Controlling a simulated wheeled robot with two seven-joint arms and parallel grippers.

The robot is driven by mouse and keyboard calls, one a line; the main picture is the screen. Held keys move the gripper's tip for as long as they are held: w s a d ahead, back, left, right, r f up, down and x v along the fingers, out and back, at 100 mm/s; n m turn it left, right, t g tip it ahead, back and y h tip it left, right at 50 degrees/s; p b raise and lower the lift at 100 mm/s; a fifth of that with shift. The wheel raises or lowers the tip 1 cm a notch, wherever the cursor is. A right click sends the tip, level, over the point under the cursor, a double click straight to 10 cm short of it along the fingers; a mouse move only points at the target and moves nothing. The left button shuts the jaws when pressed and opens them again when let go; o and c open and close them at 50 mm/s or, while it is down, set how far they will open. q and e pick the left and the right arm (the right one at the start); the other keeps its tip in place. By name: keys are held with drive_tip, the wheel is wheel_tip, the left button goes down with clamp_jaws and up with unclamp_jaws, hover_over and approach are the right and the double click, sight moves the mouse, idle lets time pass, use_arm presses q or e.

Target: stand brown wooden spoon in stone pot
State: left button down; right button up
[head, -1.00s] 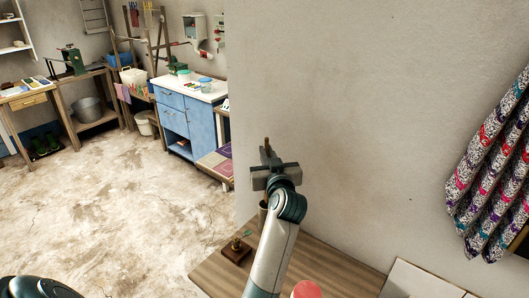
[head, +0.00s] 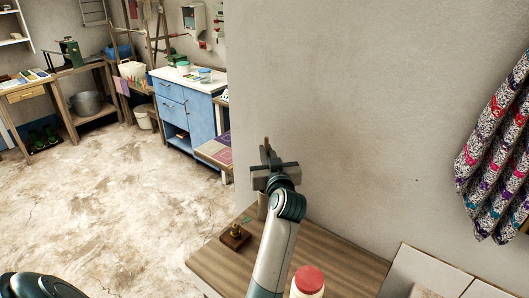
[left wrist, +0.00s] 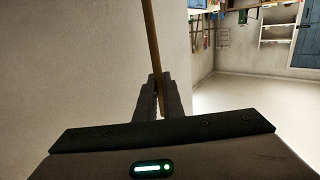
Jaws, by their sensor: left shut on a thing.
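My left gripper (head: 268,158) is shut on the brown wooden spoon and holds it in the air in front of the wall. Only a short tip of the spoon (head: 266,141) shows above the fingers in the head view. In the left wrist view the spoon's thin shaft (left wrist: 150,35) runs up from between the fingertips (left wrist: 160,88), slightly tilted. A grey pot (head: 262,206), likely the stone pot, stands on the wooden tabletop below the gripper, partly hidden by my arm. My right gripper is not in view.
The wooden tabletop (head: 335,262) holds a small dark block with a brass piece (head: 235,236) and a white jar with a red lid (head: 308,281). The wall (head: 370,110) rises close behind. Patterned cloth (head: 497,165) hangs at the right.

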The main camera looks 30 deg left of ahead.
use_arm(q)
drive_tip(key=shift+f, duration=0.2)
drive_tip(key=c, duration=1.8)
unclamp_jaws()
